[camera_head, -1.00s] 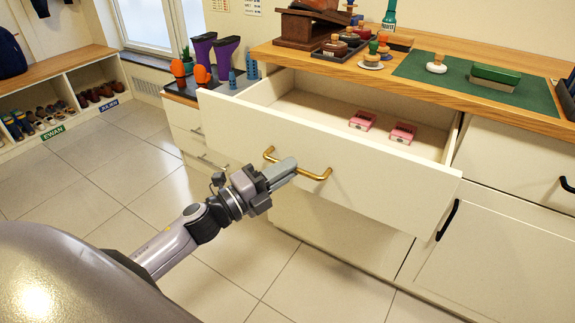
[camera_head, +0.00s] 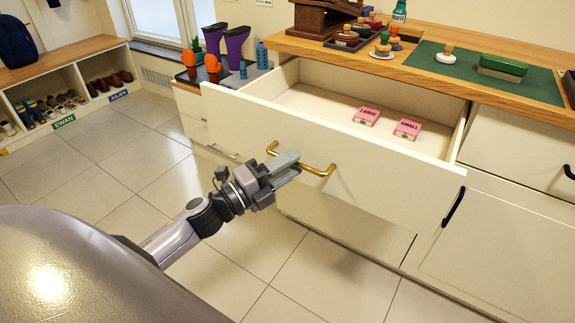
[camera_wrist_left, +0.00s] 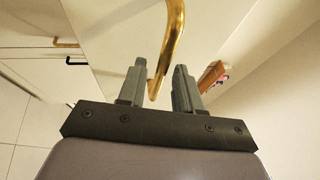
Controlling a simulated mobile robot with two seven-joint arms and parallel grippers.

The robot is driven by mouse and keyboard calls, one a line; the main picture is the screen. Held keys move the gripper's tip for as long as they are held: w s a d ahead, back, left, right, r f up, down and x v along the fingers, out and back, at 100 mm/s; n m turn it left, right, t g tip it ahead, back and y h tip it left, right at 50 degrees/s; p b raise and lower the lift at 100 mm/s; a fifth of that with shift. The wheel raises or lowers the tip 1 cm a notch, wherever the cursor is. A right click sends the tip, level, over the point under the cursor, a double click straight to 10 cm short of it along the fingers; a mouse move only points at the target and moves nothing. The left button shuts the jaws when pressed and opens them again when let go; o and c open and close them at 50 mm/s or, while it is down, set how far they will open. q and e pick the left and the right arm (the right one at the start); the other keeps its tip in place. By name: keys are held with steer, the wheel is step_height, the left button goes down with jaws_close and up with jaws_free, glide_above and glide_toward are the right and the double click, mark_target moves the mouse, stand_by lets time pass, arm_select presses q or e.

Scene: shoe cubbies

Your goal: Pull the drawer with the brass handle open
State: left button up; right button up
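The drawer (camera_head: 330,150) with the brass handle (camera_head: 318,171) is pulled well out of the cabinet, its inside showing from above. Two pink boxes (camera_head: 367,116) (camera_head: 408,129) lie in it. My left gripper (camera_head: 289,165) is at the drawer front, over the left-middle part of the handle. In the left wrist view the brass handle (camera_wrist_left: 172,45) runs between the two fingers of the gripper (camera_wrist_left: 160,75). The fingers stand apart, with some gap beside the bar. My right gripper is not in view.
The wooden countertop (camera_head: 440,78) above holds a green mat (camera_head: 530,88), brushes and several jars. Dark handles mark neighbouring cabinet fronts (camera_head: 500,240). Purple boots (camera_head: 237,47) stand at the left. The tiled floor (camera_head: 110,180) in front is clear.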

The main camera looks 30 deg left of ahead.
arm_select(q)
steer(key=shift+s, duration=0.1)
steer(key=v, duration=0.7)
stand_by(0.4)
stand_by(0.5)
